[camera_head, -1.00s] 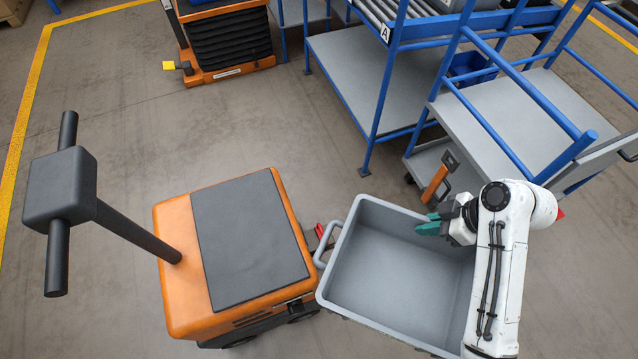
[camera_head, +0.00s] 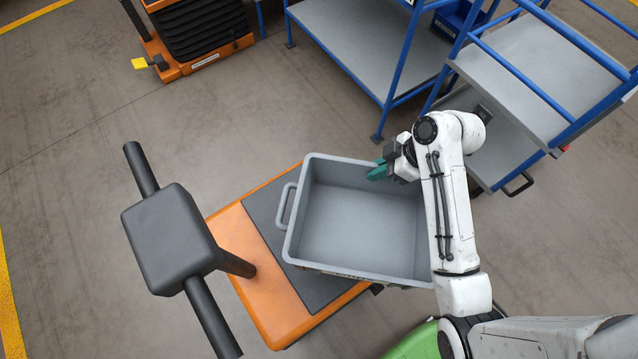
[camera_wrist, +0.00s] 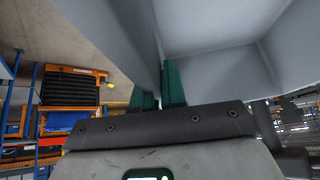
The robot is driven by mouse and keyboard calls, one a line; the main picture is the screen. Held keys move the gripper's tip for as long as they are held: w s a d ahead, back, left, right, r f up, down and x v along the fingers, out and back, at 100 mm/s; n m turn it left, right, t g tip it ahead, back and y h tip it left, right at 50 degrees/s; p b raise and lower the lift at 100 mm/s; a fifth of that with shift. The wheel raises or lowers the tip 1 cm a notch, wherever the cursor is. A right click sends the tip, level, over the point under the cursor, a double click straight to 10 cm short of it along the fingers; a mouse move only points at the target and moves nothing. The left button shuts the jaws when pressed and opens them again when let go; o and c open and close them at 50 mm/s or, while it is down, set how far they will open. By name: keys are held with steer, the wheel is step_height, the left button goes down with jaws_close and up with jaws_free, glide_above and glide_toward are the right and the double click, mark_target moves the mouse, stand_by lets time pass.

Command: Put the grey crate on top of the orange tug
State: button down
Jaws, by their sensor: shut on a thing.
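The grey crate (camera_head: 355,225) is empty and open at the top. In the head view it overlaps the right part of the orange tug (camera_head: 262,290) and its dark top pad (camera_head: 262,215). I cannot tell whether the crate touches the pad or hangs above it. My gripper (camera_head: 378,171) has green fingers shut on the crate's far wall, near its far right corner. The wrist view shows the fingers (camera_wrist: 160,88) on either side of the crate wall (camera_wrist: 215,80). The tug's dark handle (camera_head: 170,240) stands to the left of the crate.
A blue-framed cart (camera_head: 540,70) with grey shelves stands at the upper right. A blue-framed table (camera_head: 370,45) is beyond the crate. An orange lift with black bellows (camera_head: 205,35) is at the upper left. Floor is clear at the left.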

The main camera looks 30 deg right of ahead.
mark_target(353, 168)
steer(key=w+a, duration=0.1)
steer(key=w+a+f, duration=0.1)
steer(key=w, duration=0.1)
steer(key=w+a+f, duration=0.1)
steer(key=shift+w+a, duration=0.15)
steer(key=shift+a, duration=0.15)
steer(key=x, duration=0.3)
steer(key=w+x, duration=0.1)
steer(key=x, duration=0.3)
steer(key=shift+w, duration=0.15)
steer(key=shift+w+a+f, duration=0.1)
steer(key=shift+a+f, duration=0.05)
steer(key=shift+f, duration=0.45)
steer(key=shift+w+a+f, duration=0.1)
steer(key=shift+f, duration=1.2)
steer(key=c, duration=1.2)
jaws_free()
steer(key=shift+s, duration=0.1)
